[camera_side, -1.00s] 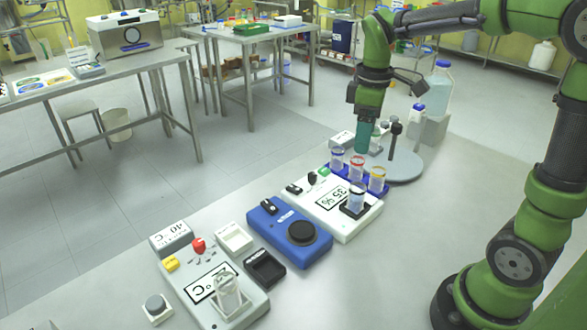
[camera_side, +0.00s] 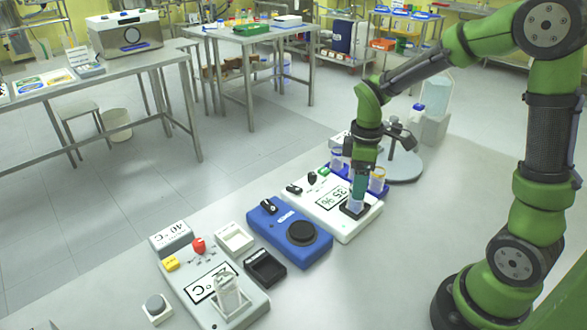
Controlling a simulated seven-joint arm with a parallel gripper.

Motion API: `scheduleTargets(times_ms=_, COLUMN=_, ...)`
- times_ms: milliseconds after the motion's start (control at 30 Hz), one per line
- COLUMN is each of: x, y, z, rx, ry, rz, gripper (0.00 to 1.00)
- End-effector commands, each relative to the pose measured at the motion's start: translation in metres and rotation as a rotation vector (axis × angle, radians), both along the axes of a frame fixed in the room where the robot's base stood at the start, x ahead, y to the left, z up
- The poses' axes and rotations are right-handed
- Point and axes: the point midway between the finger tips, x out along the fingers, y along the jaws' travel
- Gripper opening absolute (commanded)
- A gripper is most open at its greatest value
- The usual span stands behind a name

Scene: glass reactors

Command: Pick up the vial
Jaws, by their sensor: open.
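A small clear vial (camera_side: 355,206) sits in a square black holder (camera_side: 347,212) on the front right of a white device with a "35 %" display. My gripper (camera_side: 357,198) is directly over this holder, pointing down, with its teal fingers at the vial and hiding most of it. The jaws are open; the gap between the fingers is too small to make out. Behind, a blue rack holds a blue-ringed vial (camera_side: 337,160) and a yellow-ringed vial (camera_side: 377,179). The red-ringed vial between them is mostly hidden by my gripper.
A blue device (camera_side: 288,230) with a black round plate stands left of the white device (camera_side: 330,196). A grey device (camera_side: 225,290) with a glass vessel is at the front left. A stand with a round base (camera_side: 400,168) and a large bottle (camera_side: 437,95) are behind.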

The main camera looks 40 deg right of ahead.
Motion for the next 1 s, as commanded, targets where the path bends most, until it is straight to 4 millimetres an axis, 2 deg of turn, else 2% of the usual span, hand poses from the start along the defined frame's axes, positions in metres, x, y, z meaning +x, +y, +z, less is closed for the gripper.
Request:
scheduleTargets(times_ms=100, x=0.0, y=-0.002, z=-0.02, rx=0.001, ry=0.008, rz=-0.001, gripper=0.71)
scheduleTargets(times_ms=300, x=0.0, y=-0.003, z=-0.043, rx=0.0, ry=0.005, rz=-0.001, gripper=0.71)
scheduleTargets(times_ms=567, x=0.001, y=-0.003, z=-0.045, rx=-0.001, ry=0.001, rz=-0.001, gripper=0.71)
scheduleTargets(times_ms=933, x=0.001, y=-0.003, z=-0.045, rx=-0.001, ry=0.001, rz=-0.001, gripper=0.16)
scheduleTargets(times_ms=1000, x=0.001, y=-0.003, z=-0.045, rx=-0.001, ry=0.001, rz=-0.001, gripper=0.15)
